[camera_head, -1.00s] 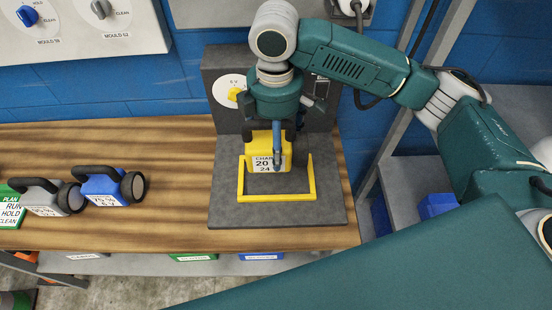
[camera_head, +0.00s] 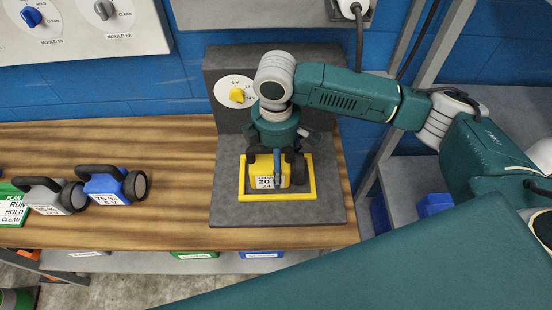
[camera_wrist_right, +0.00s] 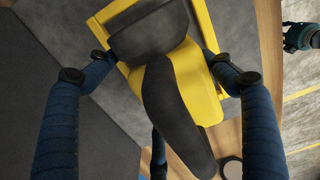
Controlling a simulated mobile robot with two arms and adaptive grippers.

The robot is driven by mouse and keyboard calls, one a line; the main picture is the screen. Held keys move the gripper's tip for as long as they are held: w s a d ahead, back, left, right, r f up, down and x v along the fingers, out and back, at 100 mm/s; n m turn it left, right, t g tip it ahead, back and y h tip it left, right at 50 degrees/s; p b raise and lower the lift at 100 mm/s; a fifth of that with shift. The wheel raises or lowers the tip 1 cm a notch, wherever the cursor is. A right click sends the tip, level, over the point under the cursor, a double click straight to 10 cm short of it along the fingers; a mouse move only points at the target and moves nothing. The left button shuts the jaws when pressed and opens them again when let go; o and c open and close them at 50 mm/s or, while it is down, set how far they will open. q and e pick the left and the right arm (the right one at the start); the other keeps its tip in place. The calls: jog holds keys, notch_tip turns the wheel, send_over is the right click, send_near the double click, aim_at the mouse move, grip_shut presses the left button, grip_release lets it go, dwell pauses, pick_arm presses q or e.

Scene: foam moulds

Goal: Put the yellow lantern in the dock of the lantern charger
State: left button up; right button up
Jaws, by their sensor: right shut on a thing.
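The yellow lantern (camera_head: 263,170) has a dark lens end facing right and a white label toward me. It is inside the outline of the yellow rectangular dock frame (camera_head: 277,198) on the dark grey lantern charger (camera_head: 225,212). I cannot tell whether it rests on the pad. My right gripper (camera_head: 277,178) comes from above and is shut on the lantern. My left gripper is not in view.
The charger's upright back, with a yellow knob (camera_head: 237,95), stands behind the dock. A blue lantern (camera_head: 106,184) and a grey lantern (camera_head: 50,194) stand left on the wooden bench (camera_head: 170,165). Bare bench separates them from the charger. A metal frame stands to the right.

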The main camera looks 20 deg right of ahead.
jog(key=o, duration=1.6)
notch_tip(320, 180, up, 12)
jog(key=shift+r+b, duration=0.15)
jog(key=shift+b, duration=0.85)
